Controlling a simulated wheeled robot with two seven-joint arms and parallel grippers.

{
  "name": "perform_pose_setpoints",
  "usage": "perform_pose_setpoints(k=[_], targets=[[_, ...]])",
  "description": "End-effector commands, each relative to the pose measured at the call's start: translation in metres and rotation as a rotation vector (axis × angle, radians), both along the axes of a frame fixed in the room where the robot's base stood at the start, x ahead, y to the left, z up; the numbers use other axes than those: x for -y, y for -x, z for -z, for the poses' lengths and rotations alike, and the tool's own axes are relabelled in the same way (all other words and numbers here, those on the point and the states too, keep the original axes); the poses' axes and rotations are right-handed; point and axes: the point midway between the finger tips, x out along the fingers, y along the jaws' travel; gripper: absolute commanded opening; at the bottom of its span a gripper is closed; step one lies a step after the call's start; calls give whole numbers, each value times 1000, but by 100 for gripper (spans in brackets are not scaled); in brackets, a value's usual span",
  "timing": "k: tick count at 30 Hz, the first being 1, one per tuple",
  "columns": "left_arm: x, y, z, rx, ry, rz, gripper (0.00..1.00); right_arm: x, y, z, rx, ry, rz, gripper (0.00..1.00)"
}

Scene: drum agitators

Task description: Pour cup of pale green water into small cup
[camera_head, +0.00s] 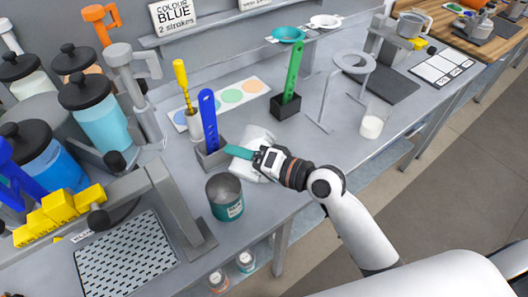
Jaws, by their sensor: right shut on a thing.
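A small clear cup (371,126) with pale, nearly white contents stands at the right of the table, apart from the gripper. My left gripper is not in view.
A grey holder (212,155) carries a blue paddle (208,118); a black block (285,107) carries a green one (293,72). A white ring stand (353,64) stands behind the clear cup. Lidded jars (100,122) and a perforated tray (126,257) fill the left.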

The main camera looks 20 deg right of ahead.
Motion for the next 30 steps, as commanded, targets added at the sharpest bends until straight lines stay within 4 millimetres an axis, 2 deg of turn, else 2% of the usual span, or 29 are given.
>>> perform_pose_setpoints(k=[30], targets=[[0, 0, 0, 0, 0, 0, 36, 0, 0, 1, -30, -27, 1, 38]])
